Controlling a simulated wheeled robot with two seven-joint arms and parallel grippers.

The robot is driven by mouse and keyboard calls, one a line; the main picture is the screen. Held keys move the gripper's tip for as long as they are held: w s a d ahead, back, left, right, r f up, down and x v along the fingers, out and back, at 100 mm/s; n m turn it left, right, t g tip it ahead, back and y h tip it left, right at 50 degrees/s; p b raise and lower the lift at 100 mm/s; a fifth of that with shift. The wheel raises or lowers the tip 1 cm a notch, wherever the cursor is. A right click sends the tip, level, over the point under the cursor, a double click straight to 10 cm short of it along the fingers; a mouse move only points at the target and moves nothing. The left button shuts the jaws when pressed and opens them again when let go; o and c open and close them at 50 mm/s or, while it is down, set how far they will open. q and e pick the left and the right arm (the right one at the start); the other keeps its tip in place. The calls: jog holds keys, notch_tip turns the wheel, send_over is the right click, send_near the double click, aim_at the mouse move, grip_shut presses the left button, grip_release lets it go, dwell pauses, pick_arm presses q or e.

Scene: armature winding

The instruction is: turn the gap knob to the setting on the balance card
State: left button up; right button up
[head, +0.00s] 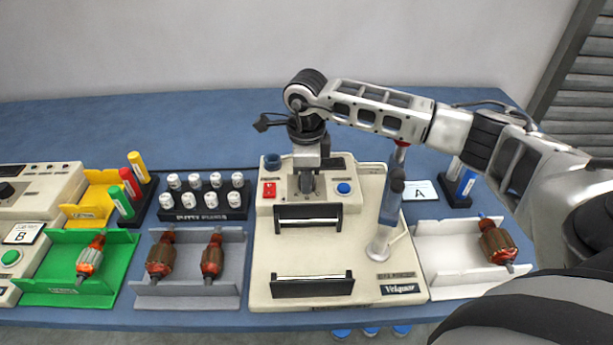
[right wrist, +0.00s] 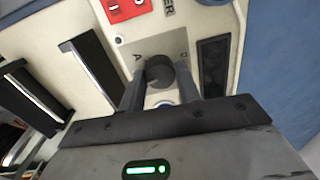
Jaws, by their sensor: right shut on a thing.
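My right gripper (head: 306,190) reaches down from above onto the back panel of the cream machine (head: 262,250). In the right wrist view its two fingers (right wrist: 160,92) are shut on the dark round gap knob (right wrist: 158,68), one on each side. A letter A shows on the plate left of the knob; another mark to its right is too small to read. The knob's pointer is hidden or unclear. A card (head: 421,190) at the back right reads A. Another card (head: 24,233) at the left reads B; its small upper line is illegible. My left gripper is not in view.
The panel holds a red switch (head: 269,190) and a blue button (head: 344,188) near the gripper. Wound armatures lie in green (head: 55,258), grey (head: 188,290) and white (head: 450,280) trays. A putty rack (head: 205,213) stands left. The table's back is clear.

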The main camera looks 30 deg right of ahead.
jog(key=m, duration=0.4)
jog(key=shift+w+m+b, duration=0.1)
jog(key=shift+m+b, duration=0.2)
jog(key=shift+b, duration=0.1)
jog(key=m, duration=0.2)
jog(key=shift+r+m, duration=0.1)
jog(key=shift+m, duration=0.2)
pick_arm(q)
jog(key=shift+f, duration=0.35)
pick_arm(e)
jog(key=shift+m, duration=1.6)
jog(key=shift+w+m, duration=0.1)
jog(key=shift+m, duration=0.2)
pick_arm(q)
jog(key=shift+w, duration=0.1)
pick_arm(e)
jog(key=o, duration=1)
pick_arm(q)
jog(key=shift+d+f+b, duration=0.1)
jog(key=shift+b, duration=0.5)
pick_arm(e)
jog(key=r, duration=1.6)
jog(key=shift+a, duration=0.4)
